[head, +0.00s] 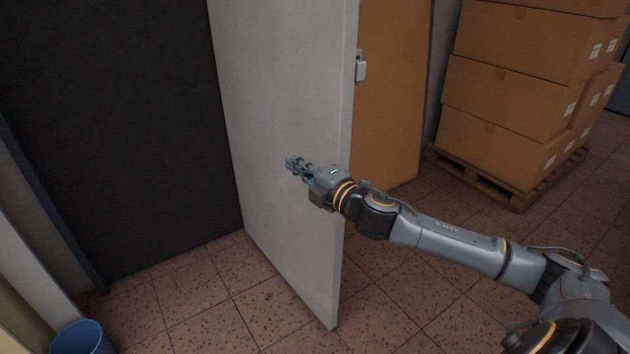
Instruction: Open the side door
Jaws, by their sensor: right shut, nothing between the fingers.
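The side door (280,120) is a light grey panel standing ajar, its free edge toward me and its far side running back to the dark opening. A small metal latch or handle (360,67) sits on its free edge. My right gripper (291,164) is shut and empty, in front of the door's grey face near the free edge. I cannot tell whether its fingertips touch the door. My left gripper is out of view.
A dark panel or opening (110,120) lies left of the door. A brown panel (392,100) stands behind the door. Stacked cardboard boxes (500,100) rest on a wooden pallet (515,196) at the right. A blue bin (82,338) stands at bottom left. The tiled floor (200,315) before the door is clear.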

